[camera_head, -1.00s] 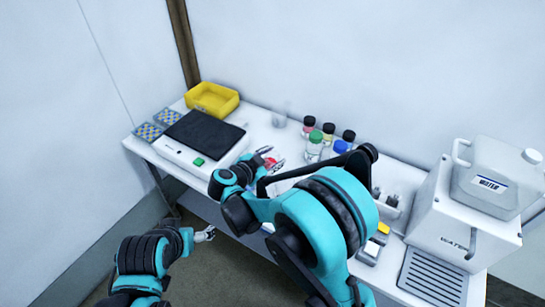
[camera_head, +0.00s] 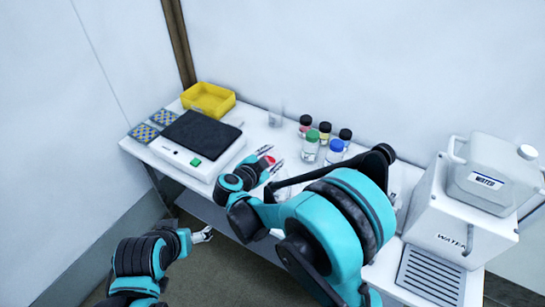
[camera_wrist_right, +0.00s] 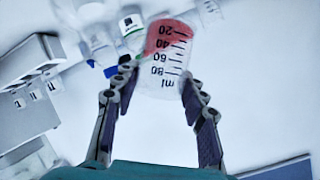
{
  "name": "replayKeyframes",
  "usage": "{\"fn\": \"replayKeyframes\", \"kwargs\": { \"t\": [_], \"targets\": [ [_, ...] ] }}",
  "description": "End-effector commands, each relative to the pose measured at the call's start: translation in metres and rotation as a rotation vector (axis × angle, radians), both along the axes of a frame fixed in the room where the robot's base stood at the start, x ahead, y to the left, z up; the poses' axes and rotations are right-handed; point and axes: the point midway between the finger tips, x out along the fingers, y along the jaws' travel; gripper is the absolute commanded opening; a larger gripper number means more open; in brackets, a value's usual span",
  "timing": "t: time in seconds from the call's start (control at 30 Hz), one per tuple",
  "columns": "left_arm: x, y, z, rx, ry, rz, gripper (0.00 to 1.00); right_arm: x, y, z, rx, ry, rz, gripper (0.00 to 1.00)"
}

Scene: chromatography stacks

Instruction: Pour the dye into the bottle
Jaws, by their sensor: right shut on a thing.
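My right gripper (camera_wrist_right: 160,82) is shut on a clear graduated beaker (camera_wrist_right: 168,72) with red dye (camera_wrist_right: 170,36) in it. In the head view, the red dye (camera_head: 268,160) shows between the fingers, just right of the balance and left of the capped bottles. A green-capped bottle (camera_head: 310,148) and a blue-capped bottle (camera_head: 335,150) stand in front of several others. Which bottle is meant I cannot tell. My left gripper (camera_head: 208,235) is empty, its fingers slightly apart, in front of the table's front edge.
A balance (camera_head: 175,157) with a dark top and a yellow bin (camera_head: 208,100) are at the left. A clear empty vessel (camera_head: 275,116) stands behind. A water jug (camera_head: 490,180) sits on a white unit (camera_head: 440,220) at the right. My right arm hides the middle front.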

Motion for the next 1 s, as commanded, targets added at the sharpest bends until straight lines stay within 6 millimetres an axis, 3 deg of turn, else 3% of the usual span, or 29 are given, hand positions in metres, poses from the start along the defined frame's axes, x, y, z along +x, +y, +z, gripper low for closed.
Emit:
{"fn": "replayKeyframes", "kwargs": {
  "t": [1.0],
  "targets": [
    [0.0, 0.0, -0.0067, 0.0, 0.0, 0.0, 0.82, -0.0013, -0.0019, 0.0037, 0.15, -0.132, 0.0, 0.12]
  ]
}}
